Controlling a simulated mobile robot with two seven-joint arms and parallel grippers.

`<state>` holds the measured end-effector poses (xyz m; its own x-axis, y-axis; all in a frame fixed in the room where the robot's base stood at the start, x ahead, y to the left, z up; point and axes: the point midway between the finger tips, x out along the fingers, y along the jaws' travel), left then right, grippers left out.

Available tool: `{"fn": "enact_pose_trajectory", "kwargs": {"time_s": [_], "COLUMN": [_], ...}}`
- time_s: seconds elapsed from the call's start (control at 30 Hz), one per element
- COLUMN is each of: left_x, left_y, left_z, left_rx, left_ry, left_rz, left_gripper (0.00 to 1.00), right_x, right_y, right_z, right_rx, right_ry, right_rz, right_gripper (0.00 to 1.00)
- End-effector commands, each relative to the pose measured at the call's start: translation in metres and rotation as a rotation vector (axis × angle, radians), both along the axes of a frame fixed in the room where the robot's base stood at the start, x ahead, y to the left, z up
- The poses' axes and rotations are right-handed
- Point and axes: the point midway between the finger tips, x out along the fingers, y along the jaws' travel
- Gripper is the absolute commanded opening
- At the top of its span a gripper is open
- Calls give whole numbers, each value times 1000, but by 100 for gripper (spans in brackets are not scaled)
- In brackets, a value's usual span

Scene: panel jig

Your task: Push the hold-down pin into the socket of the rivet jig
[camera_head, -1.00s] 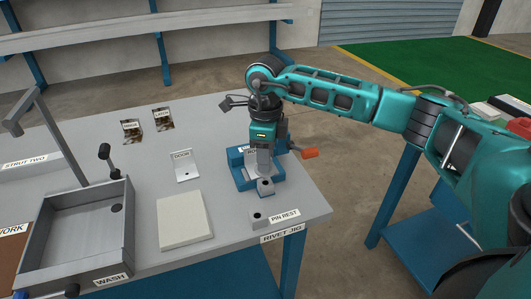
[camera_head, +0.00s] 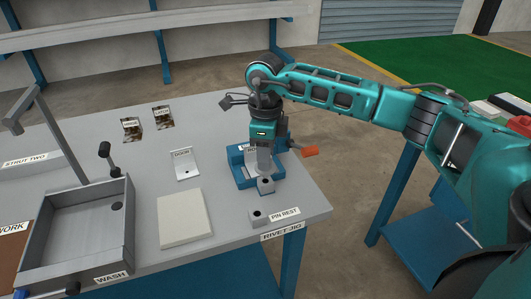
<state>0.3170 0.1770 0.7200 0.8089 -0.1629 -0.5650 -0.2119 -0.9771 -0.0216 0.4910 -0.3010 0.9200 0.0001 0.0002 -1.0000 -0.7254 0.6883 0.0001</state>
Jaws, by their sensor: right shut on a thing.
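The blue rivet jig (camera_head: 241,175) stands near the right end of the grey bench. My right gripper (camera_head: 264,165) points straight down over the jig and is shut. The thing in its jaws is almost wholly hidden by the fingers; it is likely the hold-down pin, but I cannot make out its shape. A small grey block with a dark hole (camera_head: 266,186) sits at the jig's front, just below and in front of the fingers. I cannot tell whether the held thing touches a socket. The pin rest (camera_head: 257,218) has an empty hole. My left gripper is not in view.
An orange handle (camera_head: 310,152) sticks out right of the jig. A white pad (camera_head: 183,219), the door bracket (camera_head: 186,171) and the grey wash tray (camera_head: 40,269) lie to the left. Bare bench lies between the pad and the jig.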

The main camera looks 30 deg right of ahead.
Motion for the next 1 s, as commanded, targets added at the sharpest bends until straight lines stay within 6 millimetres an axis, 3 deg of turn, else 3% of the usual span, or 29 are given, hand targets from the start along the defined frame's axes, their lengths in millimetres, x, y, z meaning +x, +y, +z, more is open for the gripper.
{"fn": "enact_pose_trajectory", "kwargs": {"time_s": [1.0], "left_x": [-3], "left_y": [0], "left_z": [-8], "left_rx": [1], "left_ry": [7], "left_rz": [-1], "left_gripper": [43], "right_x": [0], "right_y": [0], "right_z": [-9], "right_rx": [0], "right_ry": [0], "right_rz": [0], "right_gripper": [0]}}
